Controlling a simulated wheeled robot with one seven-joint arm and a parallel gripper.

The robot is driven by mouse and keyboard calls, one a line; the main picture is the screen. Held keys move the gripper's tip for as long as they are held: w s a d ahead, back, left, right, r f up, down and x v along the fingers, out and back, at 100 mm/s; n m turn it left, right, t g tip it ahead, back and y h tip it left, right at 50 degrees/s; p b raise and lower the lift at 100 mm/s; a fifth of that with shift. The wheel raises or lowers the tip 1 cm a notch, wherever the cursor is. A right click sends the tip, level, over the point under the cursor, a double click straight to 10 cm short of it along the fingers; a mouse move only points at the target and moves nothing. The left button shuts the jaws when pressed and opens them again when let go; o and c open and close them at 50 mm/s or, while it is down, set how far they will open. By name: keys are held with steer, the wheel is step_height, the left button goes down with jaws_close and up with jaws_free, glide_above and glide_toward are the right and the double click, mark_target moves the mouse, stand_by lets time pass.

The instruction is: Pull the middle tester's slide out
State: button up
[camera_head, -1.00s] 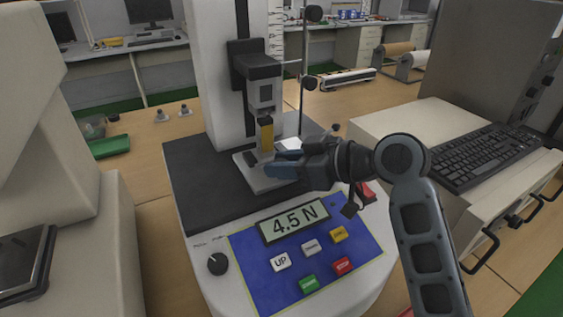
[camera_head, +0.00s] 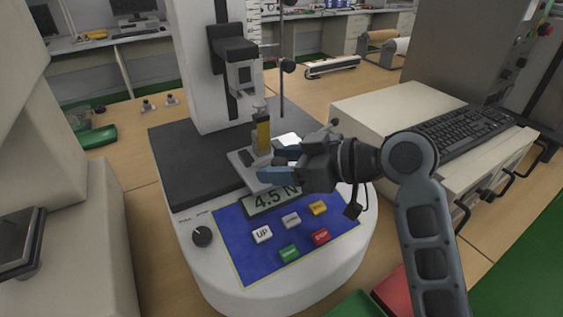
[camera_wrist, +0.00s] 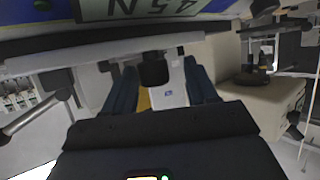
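The middle tester (camera_head: 185,80) is a white column machine with a dark base plate, a blue button panel and a display reading 4.5 N. Its slide (camera_head: 240,158) is a light grey plate low under the clamp head (camera_head: 240,75), with a yellow piece (camera_head: 264,138) standing above it. My gripper (camera_head: 268,163) is at the slide's right front side, its two blue fingers apart. In the wrist view the open fingers (camera_wrist: 160,85) lie either side of a black knob (camera_wrist: 154,70) at the slide's edge. Contact with the knob cannot be told. My gripper hides part of the slide.
A beige machine with a keyboard (camera_head: 450,135) and black handles stands close on the right. Another beige machine (camera_head: 70,230) is at the left. A green tray (camera_head: 97,136) and small metal parts lie on the wooden table behind.

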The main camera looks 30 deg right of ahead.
steer(key=v, duration=0.7)
steer(key=shift+s+d+b, duration=0.25)
steer(key=shift+s+b, duration=0.05)
steer(key=shift+b, duration=0.1)
steer(key=shift+s+r, duration=0.1)
